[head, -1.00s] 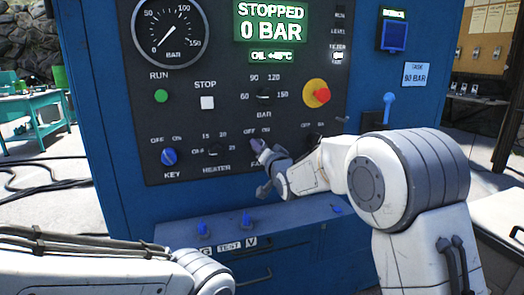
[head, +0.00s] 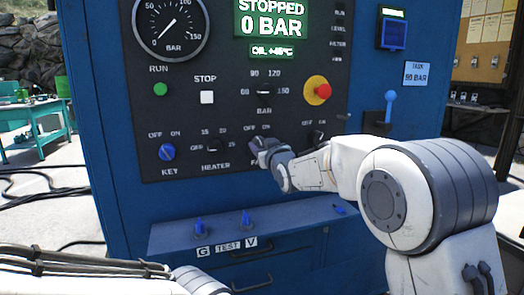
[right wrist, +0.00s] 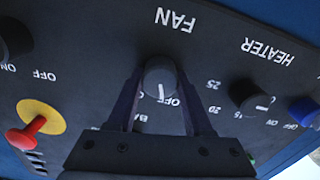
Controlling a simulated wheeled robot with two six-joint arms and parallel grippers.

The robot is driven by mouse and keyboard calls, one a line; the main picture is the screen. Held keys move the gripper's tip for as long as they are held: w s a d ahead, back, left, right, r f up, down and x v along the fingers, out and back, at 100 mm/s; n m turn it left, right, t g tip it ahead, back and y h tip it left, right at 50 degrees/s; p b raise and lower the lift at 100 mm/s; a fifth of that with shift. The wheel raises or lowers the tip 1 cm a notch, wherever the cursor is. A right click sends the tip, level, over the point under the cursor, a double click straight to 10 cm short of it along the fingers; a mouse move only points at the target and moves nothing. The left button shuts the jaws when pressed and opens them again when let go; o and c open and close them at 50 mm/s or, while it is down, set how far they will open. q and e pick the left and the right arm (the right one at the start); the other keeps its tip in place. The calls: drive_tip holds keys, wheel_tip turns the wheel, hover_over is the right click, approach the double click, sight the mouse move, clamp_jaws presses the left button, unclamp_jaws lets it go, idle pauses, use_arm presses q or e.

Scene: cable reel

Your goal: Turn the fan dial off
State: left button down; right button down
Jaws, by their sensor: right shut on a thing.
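The fan dial (right wrist: 160,76) is a round dark knob under the FAN label in the right wrist view, which shows the panel upside down. Its white mark points down in that picture, just left of the OFF label (right wrist: 172,102). The ON label is hidden. My right gripper (right wrist: 158,82) has one finger on each side of the knob and is shut on it. In the head view my right gripper (head: 262,150) is at the lower middle of the panel and covers most of the dial. My left arm shows at the lower left, with its gripper out of view.
The heater dial (right wrist: 248,93) and blue key switch (head: 167,152) sit beside the fan dial. A red stop button (head: 318,91) on yellow is above right. A ledge (head: 175,238) with blue toggles juts out below. The screen reads STOPPED, 0 BAR.

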drive_tip(key=shift+f+n, duration=0.1)
drive_tip(key=shift+n, duration=0.5)
drive_tip(key=shift+b, duration=0.35)
drive_tip(key=shift+c, duration=1.5)
unclamp_jaws()
drive_tip(key=v, duration=1)
drive_tip(key=shift+s, duration=0.25)
